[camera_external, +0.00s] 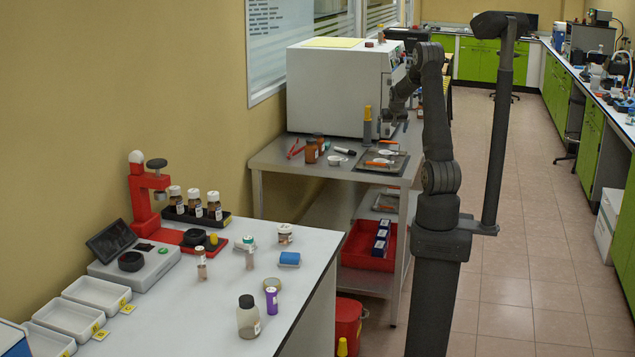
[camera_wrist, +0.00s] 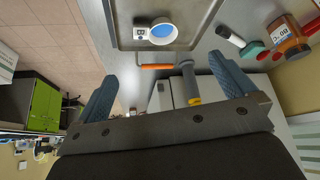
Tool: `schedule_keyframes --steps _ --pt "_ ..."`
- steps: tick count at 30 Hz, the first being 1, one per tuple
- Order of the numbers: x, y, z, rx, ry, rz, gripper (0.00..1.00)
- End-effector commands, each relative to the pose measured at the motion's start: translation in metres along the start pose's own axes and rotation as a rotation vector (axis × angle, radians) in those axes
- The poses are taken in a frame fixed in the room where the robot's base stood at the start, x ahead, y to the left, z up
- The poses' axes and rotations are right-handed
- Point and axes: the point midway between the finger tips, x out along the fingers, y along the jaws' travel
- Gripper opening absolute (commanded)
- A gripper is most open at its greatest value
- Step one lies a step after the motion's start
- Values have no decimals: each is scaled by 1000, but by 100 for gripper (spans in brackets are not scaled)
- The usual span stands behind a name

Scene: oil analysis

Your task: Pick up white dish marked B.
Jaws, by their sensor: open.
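A small round white dish (camera_wrist: 163,31) with a blue inside lies on a metal tray (camera_wrist: 205,22) at the top of the wrist view. A small white tag (camera_wrist: 141,33) sits beside it; its mark is too small to read surely. In the external view, white dishes (camera_external: 387,152) lie on the dark tray (camera_external: 398,166) on the grey bench. My gripper (camera_wrist: 163,70) is open and empty, its two blue fingers wide apart. The dish lies beyond the fingertips, apart from them. In the external view my gripper (camera_external: 390,117) is near the white machine, partly hidden by my arm.
An orange-handled tool (camera_wrist: 157,66) lies by the tray's edge. A grey post with yellow (camera_wrist: 189,82) stands nearby. A white machine (camera_external: 335,90) stands behind. White bins (camera_external: 97,293) with yellow labels are on the front table.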

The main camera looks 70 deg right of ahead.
Motion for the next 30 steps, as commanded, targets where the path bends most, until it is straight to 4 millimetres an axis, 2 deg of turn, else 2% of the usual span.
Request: schedule_keyframes --steps 3,13,16,25,30 --pt "24 0 1 2 -5 1 100" --pt "84 1 0 3 -4 1 100" --pt "97 1 0 3 -3 1 100" --pt "115 3 -1 5 -3 1 100" --pt "139 9 -5 4 -3 1 100"
